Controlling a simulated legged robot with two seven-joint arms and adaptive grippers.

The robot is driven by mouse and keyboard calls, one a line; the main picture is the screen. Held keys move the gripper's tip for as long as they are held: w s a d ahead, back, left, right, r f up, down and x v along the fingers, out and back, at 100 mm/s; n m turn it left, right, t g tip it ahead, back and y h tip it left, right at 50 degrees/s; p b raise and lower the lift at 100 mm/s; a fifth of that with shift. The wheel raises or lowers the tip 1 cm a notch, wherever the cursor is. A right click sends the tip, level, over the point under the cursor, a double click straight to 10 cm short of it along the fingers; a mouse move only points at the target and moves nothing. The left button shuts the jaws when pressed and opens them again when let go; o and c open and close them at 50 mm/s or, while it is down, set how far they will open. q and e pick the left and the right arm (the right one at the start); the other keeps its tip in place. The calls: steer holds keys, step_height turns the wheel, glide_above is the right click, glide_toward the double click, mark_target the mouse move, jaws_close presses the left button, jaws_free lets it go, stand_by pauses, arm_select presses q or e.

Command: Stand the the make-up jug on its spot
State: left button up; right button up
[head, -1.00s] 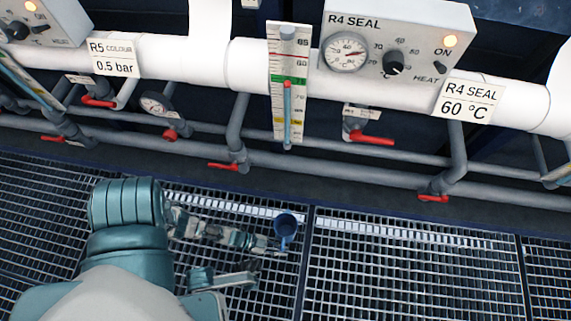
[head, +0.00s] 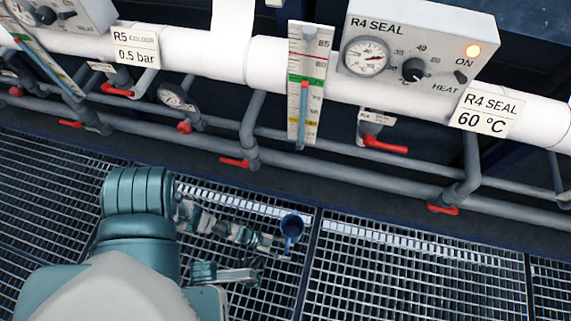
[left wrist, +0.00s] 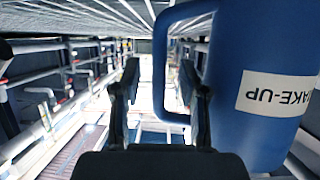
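My left gripper (left wrist: 159,78) is at the jug's handle. The handle's outer bar runs between the two fingers, with a visible gap on each side. In the head view my left gripper (head: 276,245) is small beside the jug. Whether the jug's base touches anything is not shown. My right gripper is not in view. I cannot make out a marked spot.
White and grey pipes with red-handled valves cross behind the jug. A control box (head: 420,45) marked R4 SEAL, a sign (head: 486,110) reading 60 °C and a level gauge (head: 308,85) are above. The metal grating (head: 410,270) to the right is clear.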

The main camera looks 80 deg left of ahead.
arm_select(q)
steer(key=v, duration=1.2)
steer(key=shift+f, duration=0.1)
